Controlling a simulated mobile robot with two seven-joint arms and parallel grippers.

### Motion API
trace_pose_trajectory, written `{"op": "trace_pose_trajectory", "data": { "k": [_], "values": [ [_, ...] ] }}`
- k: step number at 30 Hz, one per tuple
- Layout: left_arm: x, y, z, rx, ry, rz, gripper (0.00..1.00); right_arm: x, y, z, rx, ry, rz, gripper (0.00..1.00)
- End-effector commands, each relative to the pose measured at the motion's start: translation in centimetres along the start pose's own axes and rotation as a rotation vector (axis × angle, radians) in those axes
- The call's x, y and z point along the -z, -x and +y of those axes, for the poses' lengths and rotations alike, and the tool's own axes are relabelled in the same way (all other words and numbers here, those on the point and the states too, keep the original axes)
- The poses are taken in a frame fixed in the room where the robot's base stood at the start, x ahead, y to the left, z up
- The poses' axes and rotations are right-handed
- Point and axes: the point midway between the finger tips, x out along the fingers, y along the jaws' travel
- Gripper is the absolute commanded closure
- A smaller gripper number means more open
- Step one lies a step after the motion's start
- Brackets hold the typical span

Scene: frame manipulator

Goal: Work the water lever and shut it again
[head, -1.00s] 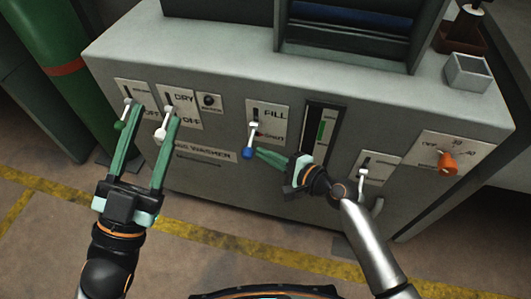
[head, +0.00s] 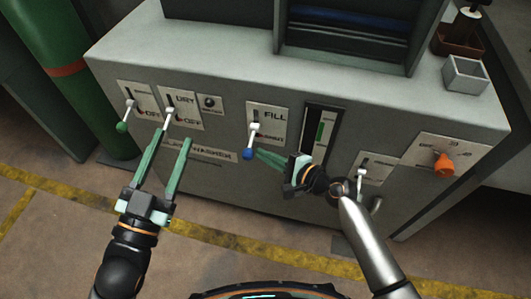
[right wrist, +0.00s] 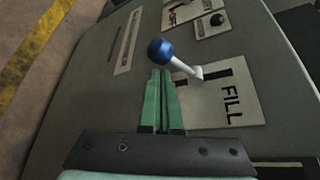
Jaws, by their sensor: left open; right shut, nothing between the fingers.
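The water lever, marked FILL, has a blue knob (head: 248,154) on a pale arm and points down on the front panel. It also shows in the right wrist view, where the blue knob (right wrist: 160,50) is just beyond my fingertips. My right gripper (head: 259,153) is shut and empty, its tips close beside the blue knob; I cannot tell whether they touch it. My left gripper (head: 174,138) is open and empty, below the DRY lever (head: 169,117) and apart from the panel levers.
A green-knobbed lever (head: 122,127) is at the panel's left. A level gauge (head: 321,132), another lever (head: 361,177) and an orange knob (head: 444,165) are to the right. A green cylinder (head: 80,90) stands left of the cabinet. The floor in front is clear.

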Motion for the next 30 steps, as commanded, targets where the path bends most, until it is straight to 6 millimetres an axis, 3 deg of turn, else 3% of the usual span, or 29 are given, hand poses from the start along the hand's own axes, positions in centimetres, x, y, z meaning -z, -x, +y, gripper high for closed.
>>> {"op": "trace_pose_trajectory", "data": {
  "k": [14,30],
  "values": [
    [-5.6,1.1,0.7,-0.001,0.069,-0.235,0.5,-0.2,0.1,-0.2,-0.017,-0.03,-0.001,1.0],
    [-12.0,4.2,2.4,-0.014,0.154,-0.522,0.5,-0.4,0.2,-0.4,-0.038,-0.066,-0.001,1.0]
  ]
}}
